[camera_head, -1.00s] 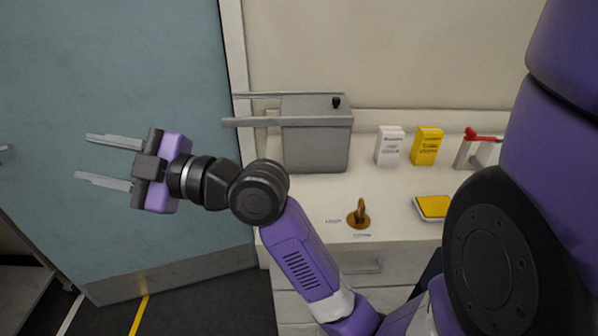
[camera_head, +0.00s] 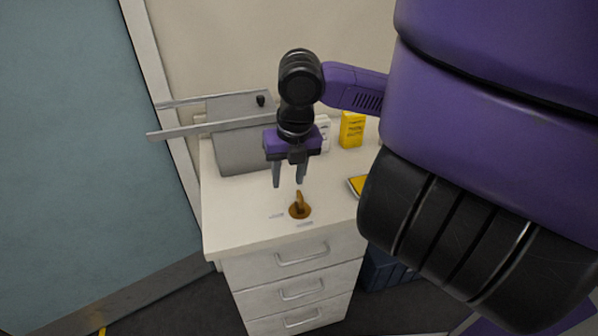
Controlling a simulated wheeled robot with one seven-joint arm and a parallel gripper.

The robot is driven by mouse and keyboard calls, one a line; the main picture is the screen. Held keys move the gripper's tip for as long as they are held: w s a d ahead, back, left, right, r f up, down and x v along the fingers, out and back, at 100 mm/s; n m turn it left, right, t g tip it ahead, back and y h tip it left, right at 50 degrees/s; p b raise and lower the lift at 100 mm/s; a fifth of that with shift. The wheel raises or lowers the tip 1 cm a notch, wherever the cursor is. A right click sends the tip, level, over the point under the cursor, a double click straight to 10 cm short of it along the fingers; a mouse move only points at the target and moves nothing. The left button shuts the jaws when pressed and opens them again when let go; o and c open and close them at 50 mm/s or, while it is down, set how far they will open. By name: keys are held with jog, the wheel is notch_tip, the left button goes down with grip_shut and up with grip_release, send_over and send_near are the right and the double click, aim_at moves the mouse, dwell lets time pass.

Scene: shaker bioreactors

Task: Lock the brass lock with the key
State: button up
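The brass lock (camera_head: 299,211) sits on the top of the white drawer cabinet, near its front edge, as a round brass base. A brass key (camera_head: 299,199) stands up from it, seemingly seated in the lock. Small labels lie to the left (camera_head: 276,216) and in front (camera_head: 305,224) of the lock; their words are too small to read. My gripper (camera_head: 289,184) points down just above and slightly behind the lock. Its two grey fingers are apart with nothing between them, and they do not appear to touch the key.
A grey box with long flat arms (camera_head: 235,151) stands behind my gripper at the left. A white carton (camera_head: 323,132), a yellow carton (camera_head: 352,130) and a yellow-topped pad (camera_head: 356,186) are to the right. The cabinet top (camera_head: 232,220) is clear left of the lock.

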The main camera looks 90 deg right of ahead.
aim_at(300, 194)
jog(key=s, duration=0.3)
jog(key=shift+d+f+g, duration=0.2)
jog(key=shift+g, duration=0.2)
jog(key=shift+w+d+f, duration=0.1)
jog(key=shift+d+f, duration=0.05)
jog(key=shift+f, duration=1.1)
jog(key=shift+d+f, duration=0.15)
jog(key=shift+f, duration=1.1)
jog(key=shift+w+d+f, duration=0.1)
jog(key=shift+d+f, duration=0.05)
jog(key=shift+f, duration=1.1)
grip_shut()
